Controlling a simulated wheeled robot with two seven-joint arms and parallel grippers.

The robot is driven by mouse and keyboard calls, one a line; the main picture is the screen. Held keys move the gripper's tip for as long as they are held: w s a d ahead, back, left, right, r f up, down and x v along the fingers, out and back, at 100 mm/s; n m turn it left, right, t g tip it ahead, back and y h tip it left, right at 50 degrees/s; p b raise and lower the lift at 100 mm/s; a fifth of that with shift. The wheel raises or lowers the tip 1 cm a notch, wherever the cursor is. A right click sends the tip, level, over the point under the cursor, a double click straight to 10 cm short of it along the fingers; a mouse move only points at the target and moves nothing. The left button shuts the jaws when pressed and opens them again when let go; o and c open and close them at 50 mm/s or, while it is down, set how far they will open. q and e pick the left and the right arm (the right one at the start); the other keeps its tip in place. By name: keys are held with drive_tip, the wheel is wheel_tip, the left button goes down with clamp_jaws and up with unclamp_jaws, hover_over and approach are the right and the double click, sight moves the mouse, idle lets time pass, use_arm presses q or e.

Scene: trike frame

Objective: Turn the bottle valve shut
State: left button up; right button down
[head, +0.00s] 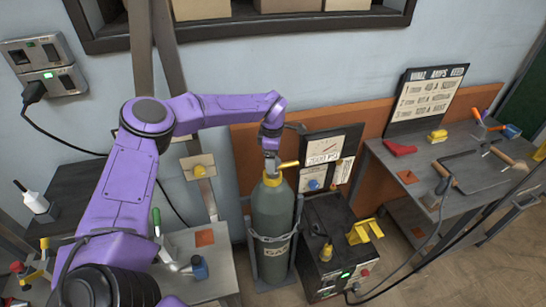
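The gas bottle (272,228) is a tall grey-green cylinder standing upright in a metal holder in the middle of the head view. It has a yellowish collar (272,181) at its neck. My purple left arm reaches across from the left, and my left gripper (271,168) points down right at the bottle's top. The gripper hides most of the valve. I cannot tell whether its fingers are open or shut. My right gripper is not in view.
A dark machine (338,252) with a yellow handle stands close to the bottle's right. A workbench (430,178) with tools is at right. A grey table (205,285) with a clamp is left of the bottle.

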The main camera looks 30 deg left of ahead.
use_arm(q)
drive_tip(key=shift+o, duration=0.2)
drive_tip(key=shift+w+r, duration=0.1)
drive_tip(key=shift+r, duration=0.15)
wheel_tip(320, 180, up, 10)
drive_tip(key=b, duration=0.2)
drive_tip(key=shift+a, duration=0.1)
